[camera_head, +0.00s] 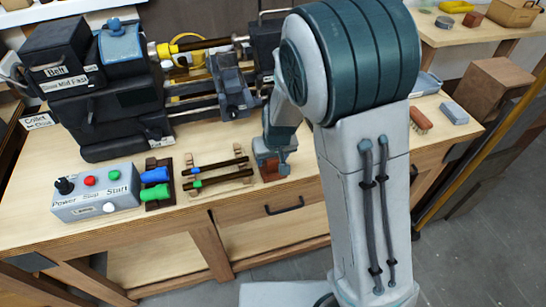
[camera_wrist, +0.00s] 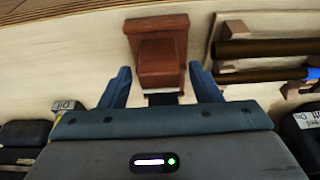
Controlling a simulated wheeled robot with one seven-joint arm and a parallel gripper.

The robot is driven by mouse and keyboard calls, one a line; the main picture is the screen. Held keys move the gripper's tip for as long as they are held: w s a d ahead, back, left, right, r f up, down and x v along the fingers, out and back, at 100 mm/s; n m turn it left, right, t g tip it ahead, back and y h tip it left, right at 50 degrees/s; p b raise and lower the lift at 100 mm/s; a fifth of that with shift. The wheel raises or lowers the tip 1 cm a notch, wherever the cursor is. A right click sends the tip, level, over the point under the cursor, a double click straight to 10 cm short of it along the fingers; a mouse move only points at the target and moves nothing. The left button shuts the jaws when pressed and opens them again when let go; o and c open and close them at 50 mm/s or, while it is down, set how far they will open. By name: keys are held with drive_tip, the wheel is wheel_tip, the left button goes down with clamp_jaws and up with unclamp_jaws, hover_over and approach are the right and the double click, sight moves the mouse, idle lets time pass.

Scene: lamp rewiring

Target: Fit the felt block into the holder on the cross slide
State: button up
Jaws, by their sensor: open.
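A reddish-brown block (camera_wrist: 160,55), probably the felt block, sits against a wider brown piece (camera_wrist: 148,22) in the wrist view. A small dark and white part (camera_wrist: 162,98) shows at its near end. My gripper (camera_wrist: 160,72) is open, one finger on each side of the block, with gaps visible. In the head view my gripper (camera_head: 272,160) is low over the bench front, at the brown block (camera_head: 272,173), which it partly hides. The cross slide (camera_head: 232,92) is on the lathe, behind and left of my gripper. I cannot make out its holder clearly.
A rack with dark rods (camera_head: 215,178) lies just left of my gripper. Further left are blue and green handled tools (camera_head: 155,185) and the control box (camera_head: 95,198). The lathe headstock (camera_head: 95,90) fills the back left. A brush (camera_head: 421,119) and grey block (camera_head: 454,113) lie right.

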drive_tip(key=c, duration=1)
drive_tip(key=shift+o, duration=0.2)
drive_tip(key=shift+r+p, duration=2.9)
drive_tip(key=shift+r, duration=0.65)
